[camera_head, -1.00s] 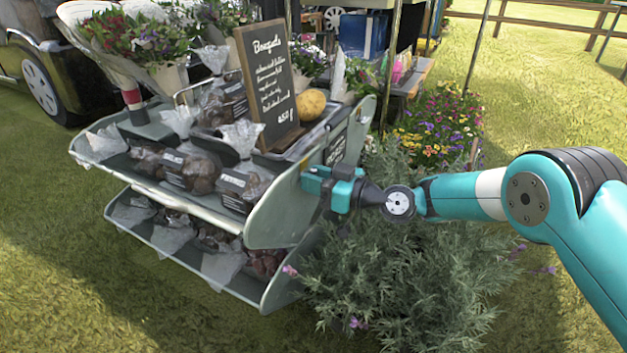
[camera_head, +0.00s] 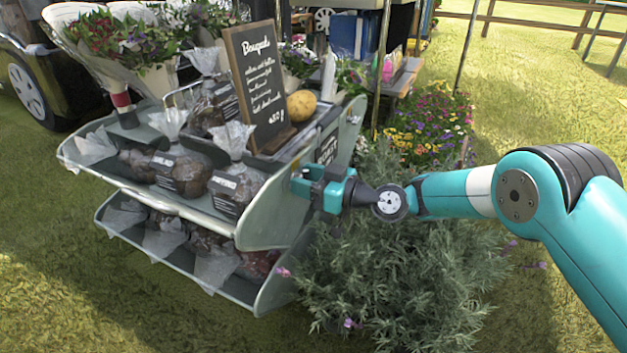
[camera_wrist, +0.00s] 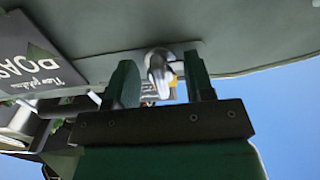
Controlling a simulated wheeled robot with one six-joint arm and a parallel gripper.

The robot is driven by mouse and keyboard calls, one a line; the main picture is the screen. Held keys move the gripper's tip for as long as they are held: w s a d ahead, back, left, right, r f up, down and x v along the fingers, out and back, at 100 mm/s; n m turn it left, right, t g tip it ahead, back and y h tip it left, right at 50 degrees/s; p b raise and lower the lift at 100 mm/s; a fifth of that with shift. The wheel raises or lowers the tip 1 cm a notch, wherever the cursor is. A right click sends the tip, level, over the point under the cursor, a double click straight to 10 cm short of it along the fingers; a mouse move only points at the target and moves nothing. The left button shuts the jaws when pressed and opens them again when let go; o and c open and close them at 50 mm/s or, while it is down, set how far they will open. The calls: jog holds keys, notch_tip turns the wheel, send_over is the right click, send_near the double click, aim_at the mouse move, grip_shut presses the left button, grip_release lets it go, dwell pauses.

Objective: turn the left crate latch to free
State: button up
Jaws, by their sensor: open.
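A small pale metal latch knob (camera_wrist: 158,72) sits on a grey plate on the stand's green side panel in the wrist view. It shows between the two fingers of my gripper (camera_wrist: 162,84), which are apart on either side of it. No contact between fingers and knob can be made out. In the head view my gripper (camera_head: 308,186) is at the stand's right end panel (camera_head: 278,218), and the latch is hidden there behind the gripper.
The two-tier stand holds several bagged goods (camera_head: 183,173), a chalkboard sign (camera_head: 258,85) and bouquets (camera_head: 150,45). A lavender bush (camera_head: 400,270) fills the space below my arm. A dark sign (camera_wrist: 35,65) is fixed beside the latch. Open grass lies in front.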

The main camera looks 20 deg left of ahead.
jog(key=s+d+b, duration=0.1)
jog(key=d+b, duration=0.2)
jog(key=d, duration=1.4)
jog(key=shift+s+d+b, duration=0.2)
jog(key=shift+b, duration=0.15)
